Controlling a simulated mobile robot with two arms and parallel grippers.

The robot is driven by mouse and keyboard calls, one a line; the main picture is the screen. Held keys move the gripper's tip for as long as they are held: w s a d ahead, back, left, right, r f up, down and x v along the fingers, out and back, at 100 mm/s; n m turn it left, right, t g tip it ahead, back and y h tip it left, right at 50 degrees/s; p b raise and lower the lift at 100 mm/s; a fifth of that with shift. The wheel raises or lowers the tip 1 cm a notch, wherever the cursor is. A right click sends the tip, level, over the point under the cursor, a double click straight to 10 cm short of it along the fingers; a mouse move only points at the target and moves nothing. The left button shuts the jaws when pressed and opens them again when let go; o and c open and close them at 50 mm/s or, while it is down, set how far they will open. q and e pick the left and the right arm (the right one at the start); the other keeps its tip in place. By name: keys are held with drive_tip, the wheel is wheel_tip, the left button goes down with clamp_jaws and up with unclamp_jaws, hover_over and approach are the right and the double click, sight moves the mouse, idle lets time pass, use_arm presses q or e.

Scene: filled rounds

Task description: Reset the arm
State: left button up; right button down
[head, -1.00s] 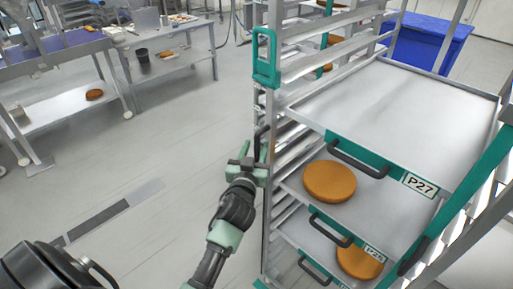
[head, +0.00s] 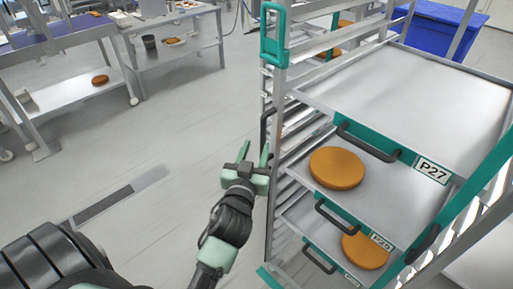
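My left gripper (head: 254,156) is in the middle of the head view, just left of the tray rack's front post. Its two fingers point up and stand apart with nothing between them, so it is open and empty. The tray rack (head: 277,110) is metal with green fittings. Its top tray (head: 410,90), labelled P27, is bare. The tray below holds an orange-brown round (head: 337,168), and a lower tray holds another round (head: 366,249). My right gripper does not show.
Open grey floor (head: 170,130) lies left of the rack. Metal tables (head: 180,30) with small items and a round (head: 100,79) on a lower shelf stand at the back left. A blue bin (head: 435,28) stands behind the rack.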

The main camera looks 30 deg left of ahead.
use_arm(q)
drive_tip(key=s+d+f+m+g+h+b, duration=0.1)
drive_tip(key=d+f+g+h, duration=0.15)
drive_tip(key=f, duration=0.95)
drive_tip(key=d+f+m+g+h+b, duration=0.1)
drive_tip(key=d+f+m+g, duration=0.15)
drive_tip(key=f, duration=1.05)
drive_tip(key=s+d+f+g+h, duration=0.1)
drive_tip(key=s+d+f+g, duration=0.1)
drive_tip(key=s+f, duration=0.5)
drive_tip(key=s+d+f+g+h, duration=0.1)
drive_tip(key=s+d+f, duration=0.1)
drive_tip(key=f, duration=0.9)
drive_tip(key=s+f+m+g+b, duration=0.2)
drive_tip(key=s+f+g, duration=0.2)
drive_tip(key=s+f, duration=1.15)
drive_tip(key=s+a+f+g, duration=0.1)
drive_tip(key=s+f+g, duration=0.1)
drive_tip(key=s, duration=0.7)
drive_tip(key=s+a+f+g+b, duration=0.1)
drive_tip(key=s+f, duration=0.4)
drive_tip(key=s, duration=0.5)
drive_tip(key=shift+a+f+g, duration=0.15)
drive_tip(key=shift+a+g, duration=0.45)
drive_tip(key=shift+m, duration=0.25)
